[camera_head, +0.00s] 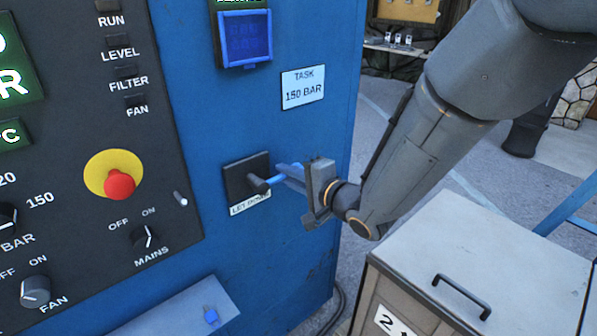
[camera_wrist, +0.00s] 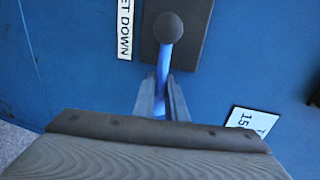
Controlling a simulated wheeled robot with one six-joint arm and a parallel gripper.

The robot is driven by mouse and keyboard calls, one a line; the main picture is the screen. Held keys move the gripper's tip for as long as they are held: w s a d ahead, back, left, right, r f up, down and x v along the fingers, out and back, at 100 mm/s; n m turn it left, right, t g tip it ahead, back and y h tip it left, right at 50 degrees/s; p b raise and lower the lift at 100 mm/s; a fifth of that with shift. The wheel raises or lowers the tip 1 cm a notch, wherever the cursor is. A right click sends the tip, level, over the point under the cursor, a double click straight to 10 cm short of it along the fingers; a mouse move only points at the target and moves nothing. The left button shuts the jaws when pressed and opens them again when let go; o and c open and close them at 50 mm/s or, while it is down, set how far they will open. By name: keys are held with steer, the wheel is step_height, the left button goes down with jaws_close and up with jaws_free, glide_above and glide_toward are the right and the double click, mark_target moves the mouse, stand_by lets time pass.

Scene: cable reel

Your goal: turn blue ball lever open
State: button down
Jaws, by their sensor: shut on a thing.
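The blue ball lever (camera_head: 276,180) is on a dark plate (camera_head: 234,180) low on the blue cabinet wall, above a label reading LET DOWN (camera_head: 250,204). Its blue handle points right, roughly level, from a dark round hub (camera_head: 258,185). In the wrist view the blue handle (camera_wrist: 165,62) runs from the dark round end (camera_wrist: 168,27) down between the fingers. My gripper (camera_head: 291,173) comes from the right and is shut on the blue handle; its fingers (camera_wrist: 163,96) lie on either side. The handle's far end is hidden by the gripper.
A TASK 150 BAR sign (camera_head: 303,88) is above the lever. A black control panel (camera_head: 75,120) with a red stop button (camera_head: 119,184) is at left. A grey cabinet (camera_head: 485,250) with a handle stands close below my arm. A small shelf (camera_head: 175,310) juts out below.

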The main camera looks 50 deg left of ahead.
steer(key=shift+s+f, duration=0.1)
steer(key=c, duration=1.8)
jaws_free()
steer(key=shift+c, duration=0.2)
steer(key=shift+o, duration=0.2)
steer(key=shift+d, duration=0.1)
steer(key=d+r+b, duration=0.1)
steer(key=d+b, duration=0.1)
steer(key=d, duration=0.5)
steer(key=shift+d+r, duration=0.25)
